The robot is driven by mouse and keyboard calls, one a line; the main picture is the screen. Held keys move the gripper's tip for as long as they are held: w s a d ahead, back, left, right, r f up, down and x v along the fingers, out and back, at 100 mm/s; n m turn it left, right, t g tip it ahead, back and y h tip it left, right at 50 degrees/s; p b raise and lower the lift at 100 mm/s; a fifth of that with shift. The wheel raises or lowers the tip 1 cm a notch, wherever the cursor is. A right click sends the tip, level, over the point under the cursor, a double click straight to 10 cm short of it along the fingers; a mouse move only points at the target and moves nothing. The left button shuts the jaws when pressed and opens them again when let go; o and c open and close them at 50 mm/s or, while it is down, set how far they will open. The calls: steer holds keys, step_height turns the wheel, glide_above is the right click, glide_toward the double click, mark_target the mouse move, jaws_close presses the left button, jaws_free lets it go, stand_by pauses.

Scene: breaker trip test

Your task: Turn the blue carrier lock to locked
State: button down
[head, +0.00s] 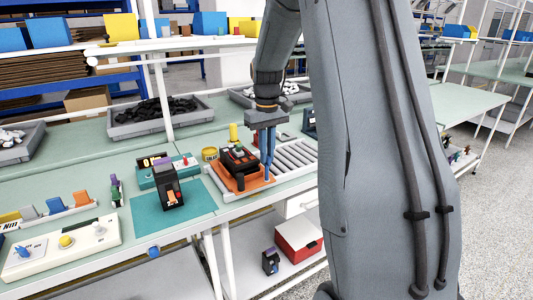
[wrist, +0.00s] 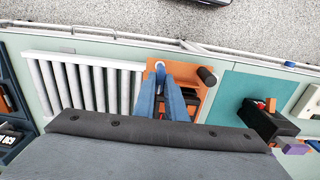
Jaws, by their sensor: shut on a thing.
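The orange carrier (head: 247,184) sits on the bench at the front end of a roller track, with a black breaker (head: 238,160) on it. In the wrist view the orange carrier (wrist: 183,58) lies under my fingers. The blue carrier lock (wrist: 160,66) shows at the tips of my blue fingers, near the carrier's edge. My gripper (head: 268,177) points down at the right side of the carrier and is shut on the lock. The gripper also fills the middle of the wrist view (wrist: 161,86). The fingers hide most of the lock, and I cannot tell its turned position.
The white roller track (head: 292,154) runs beside the carrier. A teal mat (head: 200,203) with another black breaker (head: 170,190) lies to the left. A yellow cylinder (head: 234,132) stands behind. A white control panel (head: 62,247) lies at the front left. A black post (wrist: 207,75) rises from the carrier.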

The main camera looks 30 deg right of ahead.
steer(key=m+p, duration=0.1)
steer(key=m, duration=0.3)
steer(key=m+p, duration=0.1)
steer(key=m, duration=0.3)
steer(key=shift+m+p, duration=0.3)
steer(key=m, duration=0.4)
steer(key=shift+m+p, duration=0.3)
steer(key=shift+m, duration=2.2)
steer(key=c, duration=1.8)
jaws_free()
